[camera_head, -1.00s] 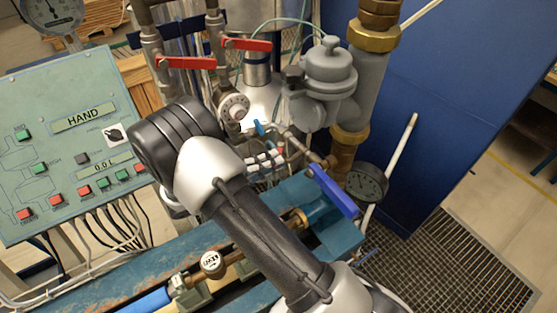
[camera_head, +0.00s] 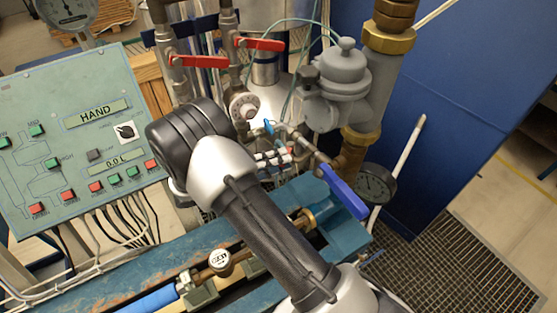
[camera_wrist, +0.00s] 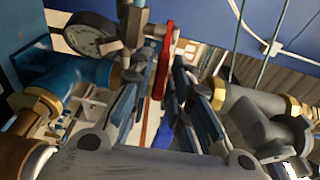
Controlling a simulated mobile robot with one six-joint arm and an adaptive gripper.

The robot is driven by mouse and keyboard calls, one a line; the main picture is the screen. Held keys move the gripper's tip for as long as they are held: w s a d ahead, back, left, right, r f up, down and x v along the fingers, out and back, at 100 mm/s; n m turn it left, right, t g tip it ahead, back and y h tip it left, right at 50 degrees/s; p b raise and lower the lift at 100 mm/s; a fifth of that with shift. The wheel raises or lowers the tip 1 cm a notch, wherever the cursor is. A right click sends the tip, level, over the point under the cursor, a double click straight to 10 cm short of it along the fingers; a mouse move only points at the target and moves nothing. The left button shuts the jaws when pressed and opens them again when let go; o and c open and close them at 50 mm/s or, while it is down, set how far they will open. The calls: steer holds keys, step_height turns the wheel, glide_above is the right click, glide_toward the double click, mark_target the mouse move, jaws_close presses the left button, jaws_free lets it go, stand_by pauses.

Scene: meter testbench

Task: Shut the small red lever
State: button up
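In the wrist view a red lever (camera_wrist: 165,58) stands on edge, running up from between the fingers past their tips. My gripper (camera_wrist: 168,68) is open, with one finger on each side of the lever's lower part. I cannot tell whether either finger touches it. In the head view a small red spot (camera_head: 292,151) shows on the little valve cluster behind my wrist, probably this lever.
Two larger red levers (camera_head: 260,44) (camera_head: 197,61) sit on the upright pipes. A blue lever (camera_head: 343,192) and a round gauge (camera_head: 374,184) are right of my arm. A control panel (camera_head: 75,135) stands left. Pipes and fittings crowd close around the gripper.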

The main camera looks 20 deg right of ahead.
steer(key=a, duration=0.7)
steer(key=shift+a, duration=0.3)
steer(key=shift+s, duration=0.1)
steer(key=shift+c, duration=0.3)
